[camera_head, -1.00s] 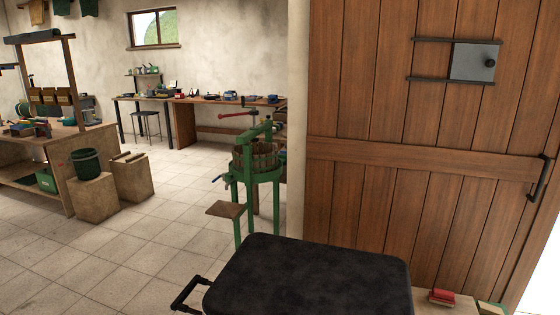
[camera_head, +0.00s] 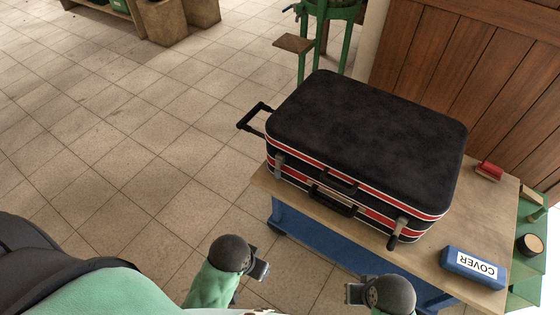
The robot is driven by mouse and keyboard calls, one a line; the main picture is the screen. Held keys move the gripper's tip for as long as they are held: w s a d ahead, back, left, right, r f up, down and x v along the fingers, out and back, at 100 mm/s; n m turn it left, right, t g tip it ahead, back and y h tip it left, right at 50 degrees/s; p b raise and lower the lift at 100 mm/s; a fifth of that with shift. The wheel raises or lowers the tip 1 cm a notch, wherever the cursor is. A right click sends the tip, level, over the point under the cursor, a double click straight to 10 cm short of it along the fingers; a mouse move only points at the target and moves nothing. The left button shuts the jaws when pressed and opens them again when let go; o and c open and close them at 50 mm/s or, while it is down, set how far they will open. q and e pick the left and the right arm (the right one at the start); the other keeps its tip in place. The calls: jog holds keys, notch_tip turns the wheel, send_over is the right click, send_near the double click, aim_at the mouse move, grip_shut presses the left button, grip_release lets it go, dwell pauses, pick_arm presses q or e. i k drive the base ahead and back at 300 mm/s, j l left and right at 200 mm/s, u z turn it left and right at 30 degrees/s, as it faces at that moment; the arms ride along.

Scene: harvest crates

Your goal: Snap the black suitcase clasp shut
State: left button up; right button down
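The black suitcase (camera_head: 375,125) lies flat on a wooden-topped table. Its front side has red and white bands and dark handles (camera_head: 333,200). One metal clasp (camera_head: 279,166) is at the front left, and another clasp (camera_head: 398,230) hangs at the front right corner. I cannot tell whether either clasp is fastened. My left gripper (camera_head: 262,269) is in front of the table, apart from the suitcase. My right gripper (camera_head: 354,293) is below and in front of the right clasp, also apart. Both look empty; their finger gaps are not clear.
A blue box marked COVER (camera_head: 474,268) lies at the table's front right. A red brush-like object (camera_head: 489,171) is behind it. Green shelving (camera_head: 530,262) stands at the right edge. The suitcase's pull handle (camera_head: 256,116) sticks out left. The tiled floor at left is clear.

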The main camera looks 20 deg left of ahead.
aim_at(393, 240)
jog(key=z, duration=0.8)
